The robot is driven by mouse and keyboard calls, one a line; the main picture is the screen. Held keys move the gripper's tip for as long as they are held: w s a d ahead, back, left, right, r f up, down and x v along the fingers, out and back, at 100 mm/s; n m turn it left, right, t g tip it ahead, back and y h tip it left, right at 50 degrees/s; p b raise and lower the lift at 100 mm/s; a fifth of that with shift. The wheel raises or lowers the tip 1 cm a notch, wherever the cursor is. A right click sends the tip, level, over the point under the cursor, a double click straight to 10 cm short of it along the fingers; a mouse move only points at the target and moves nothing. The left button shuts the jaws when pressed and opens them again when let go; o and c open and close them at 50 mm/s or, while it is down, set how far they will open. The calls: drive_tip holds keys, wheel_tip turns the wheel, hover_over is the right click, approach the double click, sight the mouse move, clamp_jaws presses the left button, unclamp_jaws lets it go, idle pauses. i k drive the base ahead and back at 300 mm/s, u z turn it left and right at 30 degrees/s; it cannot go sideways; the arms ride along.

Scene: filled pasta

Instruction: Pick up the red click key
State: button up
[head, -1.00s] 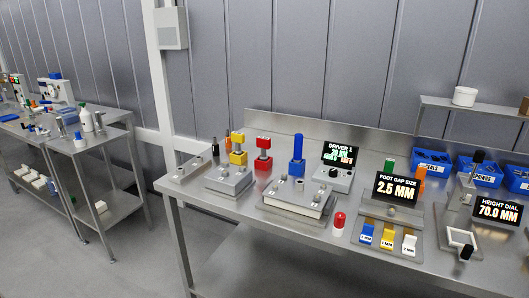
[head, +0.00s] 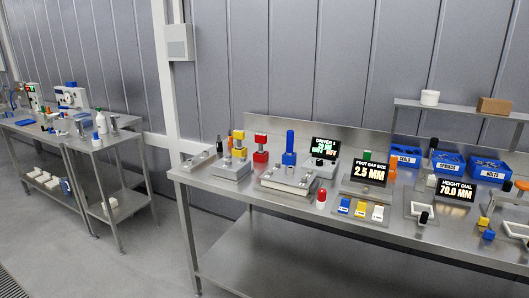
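Two red things stand on the steel bench (head: 240,200) in the head view. One is a red block-shaped piece (head: 260,156) with a second red block on top, standing upright between a yellow one (head: 239,152) and a blue one (head: 289,158). The other is a small red-topped piece (head: 321,194) with a white lower part, near the front of the bench. The view does not show for certain which is the red click key. My gripper is not in view.
Grey metal fixtures (head: 288,181) stand beside the coloured pieces. Displays read foot gap 2.5 MM (head: 369,174) and height dial 70.0 MM (head: 455,190). Blue bins (head: 448,166) stand at the back right. A second bench (head: 90,142) is at the left; the floor (head: 165,230) between is clear.

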sight(262, 139)
drive_tip(key=z, duration=0.25)
drive_tip(key=k, duration=0.4)
drive_tip(key=u, duration=2.2)
drive_tip(key=i, duration=2.3)
